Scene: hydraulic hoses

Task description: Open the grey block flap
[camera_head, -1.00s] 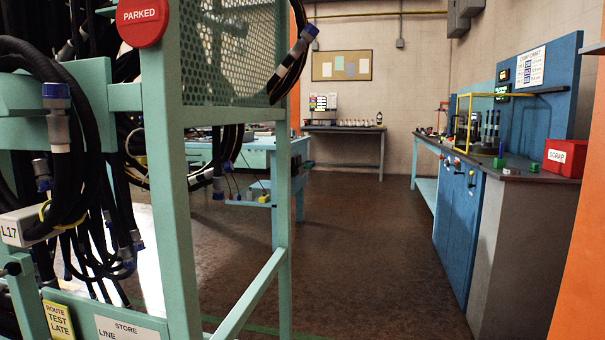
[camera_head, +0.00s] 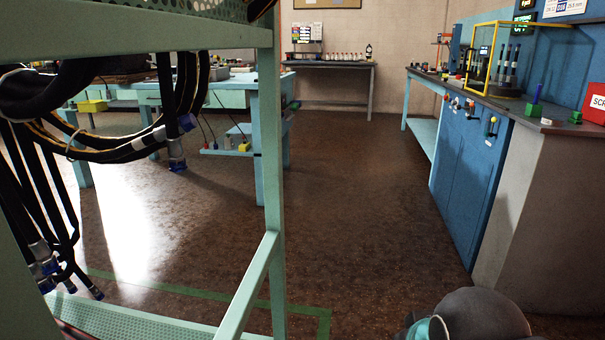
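I cannot make out a grey block with a flap for certain. A small low shelf (camera_head: 218,151) on the teal workbench holds small blocks, one of them yellow (camera_head: 244,147); they are too small to show any flap. A dark rounded part with a teal ring, likely part of my arm, shows at the bottom right. My gripper's fingers are not in view.
A teal hose rack (camera_head: 268,190) with hanging black hoses (camera_head: 178,100) stands close on the left. A blue cabinet bench (camera_head: 470,170) with a red box (camera_head: 594,103) is on the right. Open brown floor (camera_head: 350,190) lies between them.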

